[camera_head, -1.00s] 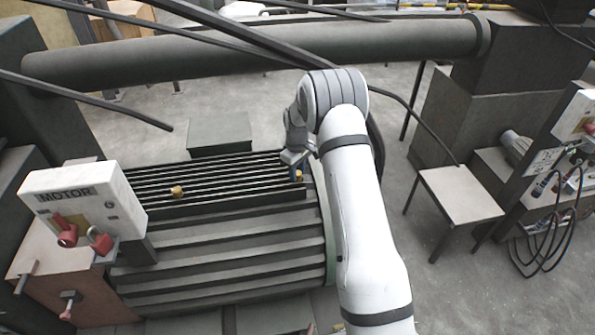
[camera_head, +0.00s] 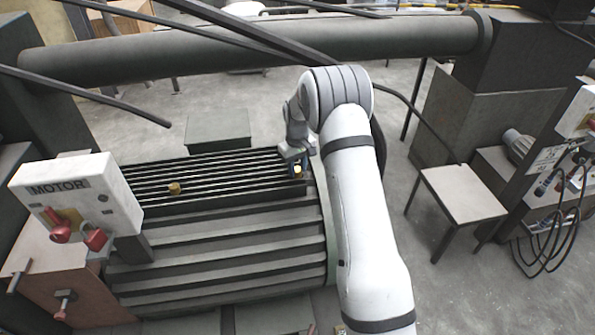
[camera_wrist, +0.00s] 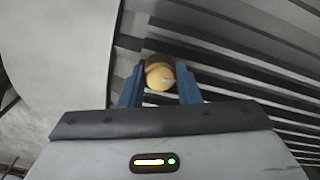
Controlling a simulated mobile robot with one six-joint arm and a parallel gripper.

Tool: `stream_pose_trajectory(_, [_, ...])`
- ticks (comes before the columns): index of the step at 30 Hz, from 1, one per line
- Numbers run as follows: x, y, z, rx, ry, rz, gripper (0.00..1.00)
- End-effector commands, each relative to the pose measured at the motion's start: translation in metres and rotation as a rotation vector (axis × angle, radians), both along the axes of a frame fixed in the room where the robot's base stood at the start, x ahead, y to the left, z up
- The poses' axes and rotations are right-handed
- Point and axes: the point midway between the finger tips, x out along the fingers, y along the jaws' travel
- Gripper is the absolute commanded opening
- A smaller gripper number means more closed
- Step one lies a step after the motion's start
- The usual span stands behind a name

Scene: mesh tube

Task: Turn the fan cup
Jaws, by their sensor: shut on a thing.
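The fan cup is a small round brass-yellow cup (camera_wrist: 160,76) at the right end of the ribbed motor; it also shows in the head view (camera_head: 297,170). My gripper (camera_wrist: 160,88) has its two blue fingers on either side of the cup and is shut on it. In the head view my gripper (camera_head: 294,160) is low over the motor's right end, and the fingers partly hide the cup. A second brass cup (camera_head: 174,188) stands on the motor further left, apart from my gripper.
The ribbed motor (camera_head: 215,235) lies under my arm. A white MOTOR box (camera_head: 75,195) with red locks stands at the left. A large dark pipe (camera_head: 250,48) runs across the back.

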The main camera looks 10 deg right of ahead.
Motion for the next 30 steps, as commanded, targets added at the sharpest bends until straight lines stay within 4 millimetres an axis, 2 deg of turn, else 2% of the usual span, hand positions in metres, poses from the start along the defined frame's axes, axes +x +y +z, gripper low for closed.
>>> stream_pose_trajectory(12, [0.0003,-0.0001,-0.0007,0.0,-0.001,-0.207,0.07])
stream_pose_trajectory(29, [0.0004,-0.0001,0.0006,0.0,-0.001,-0.24,0.07])
stream_pose_trajectory(30, [0.0004,-0.0001,0.0006,0.0,-0.001,-0.239,0.33])
